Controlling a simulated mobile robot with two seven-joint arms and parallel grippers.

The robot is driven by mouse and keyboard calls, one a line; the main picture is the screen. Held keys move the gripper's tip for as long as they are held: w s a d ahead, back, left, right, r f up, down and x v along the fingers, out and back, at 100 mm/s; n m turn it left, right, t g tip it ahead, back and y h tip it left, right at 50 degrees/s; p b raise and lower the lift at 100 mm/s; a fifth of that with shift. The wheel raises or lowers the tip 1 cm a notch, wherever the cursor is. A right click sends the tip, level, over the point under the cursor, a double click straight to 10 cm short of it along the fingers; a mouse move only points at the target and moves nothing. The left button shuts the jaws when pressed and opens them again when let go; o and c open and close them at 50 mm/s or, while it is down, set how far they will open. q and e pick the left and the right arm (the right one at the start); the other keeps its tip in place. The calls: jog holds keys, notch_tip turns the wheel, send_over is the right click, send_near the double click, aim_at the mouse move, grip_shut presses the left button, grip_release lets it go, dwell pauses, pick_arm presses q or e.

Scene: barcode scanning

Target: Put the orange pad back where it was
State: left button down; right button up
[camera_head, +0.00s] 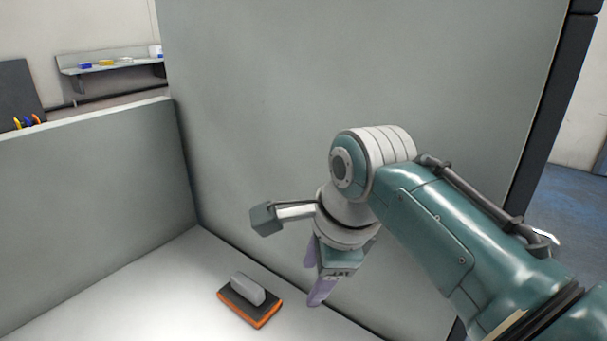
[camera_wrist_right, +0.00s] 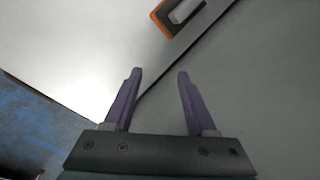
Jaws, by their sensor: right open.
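The orange pad (camera_head: 250,301) lies flat on the white surface, near the foot of the grey back panel. It has an orange base edge, a dark body and a grey handle on top. It also shows in the right wrist view (camera_wrist_right: 163,17), at the top and partly cut off by the frame. My right gripper (camera_head: 316,290) is in front of the panel, to the right of the pad and apart from it. In the right wrist view its two purple fingers (camera_wrist_right: 158,72) are spread, with nothing between them. My left gripper is in neither view.
A tall grey panel (camera_head: 330,80) stands behind the pad, and a lower grey wall (camera_head: 90,200) stands on the left. The white surface (camera_head: 150,295) left of the pad is clear. A wall shelf (camera_head: 115,66) with small items is far behind.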

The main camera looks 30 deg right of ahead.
jog(key=s+a+r+n, duration=0.1)
jog(key=s+r+n, duration=0.1)
jog(key=s+n, duration=0.8)
jog(key=s+a+r+n, duration=0.1)
jog(key=s+n, duration=1)
jog(key=n, duration=0.4)
jog(key=shift+a+r, duration=0.35)
jog(key=shift+r, duration=0.05)
notch_tip(320, 180, up, 35)
jog(key=p, duration=3.5)
jog(key=shift+r, duration=0.1)
